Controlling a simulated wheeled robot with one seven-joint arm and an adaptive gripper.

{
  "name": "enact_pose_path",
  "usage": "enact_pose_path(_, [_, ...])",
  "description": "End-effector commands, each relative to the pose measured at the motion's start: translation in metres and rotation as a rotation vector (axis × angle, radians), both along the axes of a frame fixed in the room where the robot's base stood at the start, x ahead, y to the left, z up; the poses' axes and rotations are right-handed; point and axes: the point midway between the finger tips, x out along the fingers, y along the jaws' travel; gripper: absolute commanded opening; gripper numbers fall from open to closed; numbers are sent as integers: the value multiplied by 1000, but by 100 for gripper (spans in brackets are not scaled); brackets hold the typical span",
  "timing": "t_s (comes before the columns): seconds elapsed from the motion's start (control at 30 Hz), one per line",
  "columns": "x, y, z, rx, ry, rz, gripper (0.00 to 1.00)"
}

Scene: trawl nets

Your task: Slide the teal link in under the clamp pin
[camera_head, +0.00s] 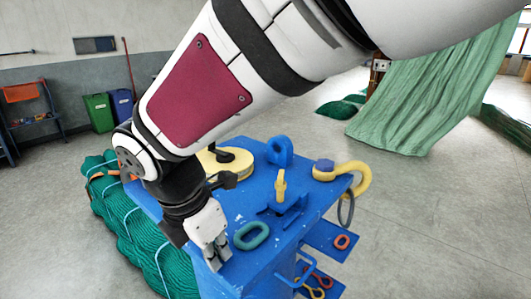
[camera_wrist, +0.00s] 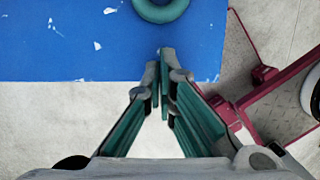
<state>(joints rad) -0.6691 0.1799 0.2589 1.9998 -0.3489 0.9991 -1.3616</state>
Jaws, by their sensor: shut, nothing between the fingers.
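The teal link (camera_head: 239,239), an oval ring, lies flat on the blue worktop (camera_head: 188,187). In the wrist view its lower curve (camera_wrist: 160,17) shows at the top edge, and the rest is cut off. A blue clamp (camera_head: 287,206) with an upright yellow pin or handle (camera_head: 281,186) stands behind and right of the link. I cannot tell how much room there is under the pin. My gripper (camera_head: 217,259) is at the near edge of the worktop, left of and nearer than the link. Its fingertips (camera_wrist: 164,72) are together and empty, apart from the link.
A yellow round disc (camera_head: 238,163), a blue eye (camera_head: 280,150) and a yellow hook (camera_head: 356,174) stand toward the back of the worktop. Side shelves hold an orange ring (camera_head: 342,241). Green netting (camera_head: 125,230) is piled at left. The worktop around the link looks clear.

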Motion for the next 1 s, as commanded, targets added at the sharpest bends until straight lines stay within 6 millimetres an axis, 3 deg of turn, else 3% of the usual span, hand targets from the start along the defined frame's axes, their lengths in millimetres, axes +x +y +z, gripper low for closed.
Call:
enact_pose_path(0.2, [13,-11,1,0,1,-1,0])
enact_pose_path(0.63, [17,-13,0,-1,1,0,0])
enact_pose_path(1.0, [72,-55,-1,1,1,-4,0])
